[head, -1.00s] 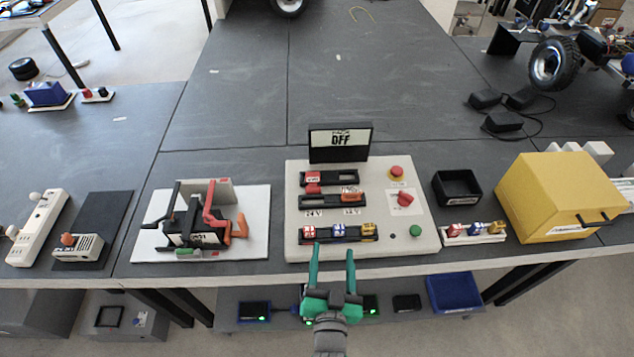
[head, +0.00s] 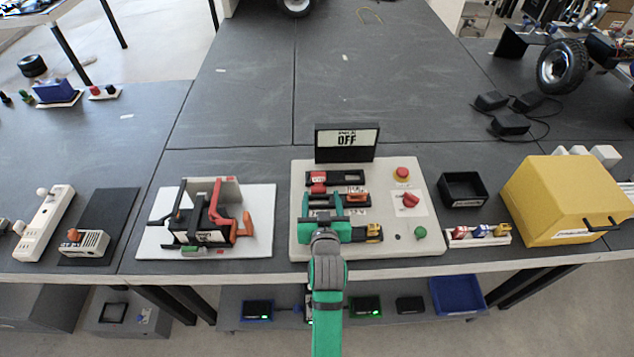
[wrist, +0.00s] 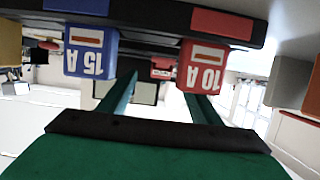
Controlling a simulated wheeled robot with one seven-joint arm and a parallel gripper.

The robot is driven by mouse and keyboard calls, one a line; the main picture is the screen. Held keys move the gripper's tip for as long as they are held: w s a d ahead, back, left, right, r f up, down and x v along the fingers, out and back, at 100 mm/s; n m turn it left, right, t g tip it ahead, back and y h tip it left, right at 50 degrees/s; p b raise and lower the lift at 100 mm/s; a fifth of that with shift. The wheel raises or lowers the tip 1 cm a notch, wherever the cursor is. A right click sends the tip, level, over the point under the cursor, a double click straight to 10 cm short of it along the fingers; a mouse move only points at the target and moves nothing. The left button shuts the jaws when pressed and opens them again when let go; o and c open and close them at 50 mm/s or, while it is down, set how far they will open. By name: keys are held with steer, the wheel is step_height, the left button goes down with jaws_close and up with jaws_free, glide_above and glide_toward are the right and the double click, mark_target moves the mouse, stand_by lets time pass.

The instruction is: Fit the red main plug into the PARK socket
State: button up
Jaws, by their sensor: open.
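The red main plug appears to be the small red block (head: 318,189) at the left end of the middle black rail on the white control panel (head: 425,235). A red piece with a white label (head: 318,177) sits just behind it, at the upper rail; its lettering is too small to read, so I cannot tell which socket is PARK. My gripper (head: 323,200) is open over the panel's lower left, fingertips just in front of the red block. In the wrist view, a small red labelled piece (wrist: 161,68) shows between the open fingers (wrist: 162,88), with nothing held.
A blue 15 A fuse (wrist: 90,52) and red 10 A fuse (wrist: 207,65) show close by the fingers.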

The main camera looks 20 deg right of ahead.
mark_target(318, 182)
steer(key=shift+a+x, duration=0.2)
steer(key=shift+x, duration=3.15)
steer(key=shift+r, duration=0.1)
steer(key=c, duration=1.2)
steer(key=shift+c, duration=0.2)
